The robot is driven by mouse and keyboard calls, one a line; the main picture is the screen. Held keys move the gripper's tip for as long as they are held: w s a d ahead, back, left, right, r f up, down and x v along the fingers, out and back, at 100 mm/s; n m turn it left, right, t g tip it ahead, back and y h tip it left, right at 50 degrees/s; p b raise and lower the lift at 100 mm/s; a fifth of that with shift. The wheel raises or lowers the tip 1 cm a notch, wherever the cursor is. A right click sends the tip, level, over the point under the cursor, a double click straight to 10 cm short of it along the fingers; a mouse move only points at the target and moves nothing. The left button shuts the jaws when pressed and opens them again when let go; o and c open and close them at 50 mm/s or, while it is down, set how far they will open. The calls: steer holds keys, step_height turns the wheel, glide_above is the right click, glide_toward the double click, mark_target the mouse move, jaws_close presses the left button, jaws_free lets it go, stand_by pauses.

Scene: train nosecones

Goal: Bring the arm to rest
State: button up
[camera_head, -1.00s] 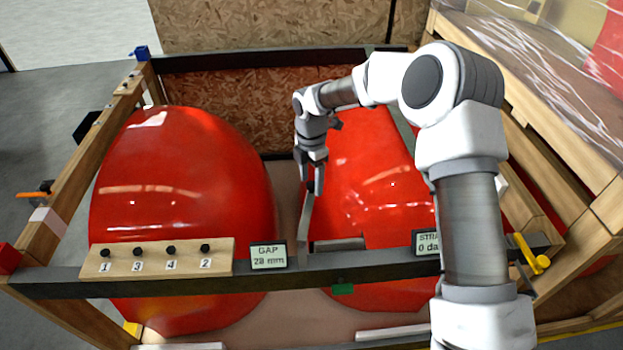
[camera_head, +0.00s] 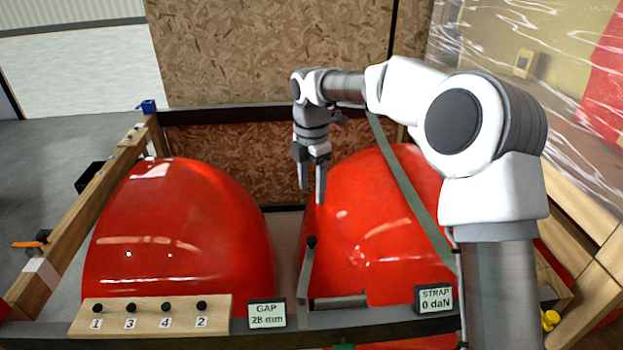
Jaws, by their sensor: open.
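My gripper (camera_head: 312,186) is open and empty, pointing down over the left side of the right red nosecone (camera_head: 375,225). A grey lever (camera_head: 307,270) with a black knob stands upright below the fingertips, in the gap between the two nosecones, and a space shows between knob and fingers. The left red nosecone (camera_head: 180,235) sits left of the gap. My arm reaches in from the right, bent at the elbow, and covers part of the right side of the crate.
A wooden board (camera_head: 150,318) with several numbered black knobs is on the dark front rail. Displays there read GAP 28 mm (camera_head: 267,315) and STRAP 0 daN (camera_head: 434,299). A dark strap (camera_head: 407,185) crosses the right nosecone. A chipboard panel (camera_head: 270,55) stands behind.

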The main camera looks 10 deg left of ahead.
steer(key=shift+r, duration=0.95)
steer(key=s+d+r+m+t+h, duration=0.1)
steer(key=s+d+r+m, duration=0.45)
steer(key=d, duration=0.25)
steer(key=s+d+r+m+t, duration=0.2)
steer(key=s+d+r+m, duration=0.3)
steer(key=s+d+m, duration=0.2)
steer(key=s+d+f+m+t, duration=0.1)
steer(key=s+d+m, duration=0.4)
steer(key=s+m, duration=0.2)
steer(key=s+d+f+m+t+y, duration=0.1)
steer(key=s+d+m, duration=0.5)
steer(key=s+m, duration=0.2)
steer(key=shift+s+f+t, duration=0.25)
steer(key=shift+s+t, duration=0.05)
steer(key=shift+s, duration=0.3)
